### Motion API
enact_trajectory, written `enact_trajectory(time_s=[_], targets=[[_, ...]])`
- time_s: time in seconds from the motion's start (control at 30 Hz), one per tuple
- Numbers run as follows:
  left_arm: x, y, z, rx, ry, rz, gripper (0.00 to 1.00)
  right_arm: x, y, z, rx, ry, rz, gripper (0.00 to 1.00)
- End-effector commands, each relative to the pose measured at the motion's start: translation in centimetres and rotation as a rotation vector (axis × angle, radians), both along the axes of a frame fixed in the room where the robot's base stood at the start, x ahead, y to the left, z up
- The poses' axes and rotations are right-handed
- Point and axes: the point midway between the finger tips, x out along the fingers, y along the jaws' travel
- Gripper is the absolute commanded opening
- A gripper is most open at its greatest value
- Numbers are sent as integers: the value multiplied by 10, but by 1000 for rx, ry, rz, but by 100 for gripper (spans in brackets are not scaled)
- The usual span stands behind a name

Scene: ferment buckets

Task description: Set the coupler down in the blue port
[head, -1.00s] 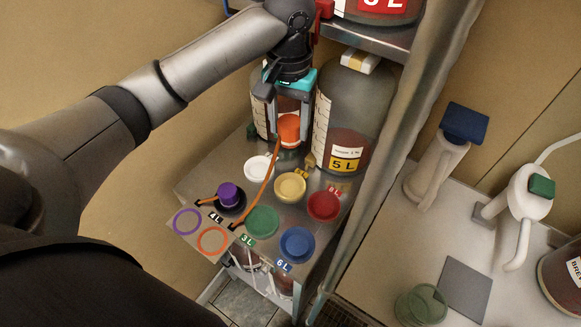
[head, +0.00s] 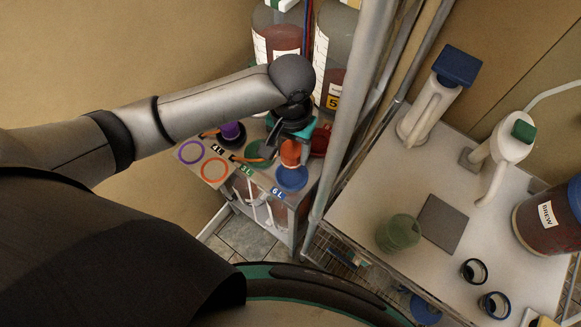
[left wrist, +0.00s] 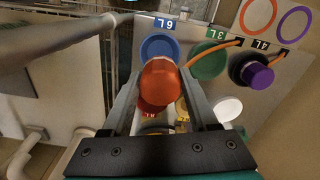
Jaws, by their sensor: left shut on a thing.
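The orange coupler (head: 290,154) is between the fingers of my left gripper (head: 288,146), which is shut on it. In the left wrist view the coupler (left wrist: 160,80) sits between both fingertips. The blue port (head: 292,178), labelled 6L, is just below the coupler in the head view. The blue port also shows in the left wrist view (left wrist: 159,46), just beyond the coupler and partly covered by it. The coupler appears above the panel; I cannot tell the gap. My right gripper is not in view.
Close by are the green port (left wrist: 208,60), red port (head: 320,141), and a purple coupler (head: 230,132) in the dark 4L port. A grey post (head: 358,90) stands close to the right of the panel. A white counter (head: 435,170) lies further right.

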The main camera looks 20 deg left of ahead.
Motion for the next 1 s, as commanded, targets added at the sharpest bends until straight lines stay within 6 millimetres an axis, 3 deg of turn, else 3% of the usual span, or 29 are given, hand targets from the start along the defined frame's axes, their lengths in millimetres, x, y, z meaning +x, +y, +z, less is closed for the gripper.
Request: enact_trajectory(time_s=[0.1,0.33,0.53,1.0], targets=[[0,0,-26,1,2,2,0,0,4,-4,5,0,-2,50],[0,0,-47,0,0,0,0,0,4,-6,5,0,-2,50],[0,0,-77,0,2,1,0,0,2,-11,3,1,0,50],[0,0,-87,-1,-1,0,0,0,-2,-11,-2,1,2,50]])
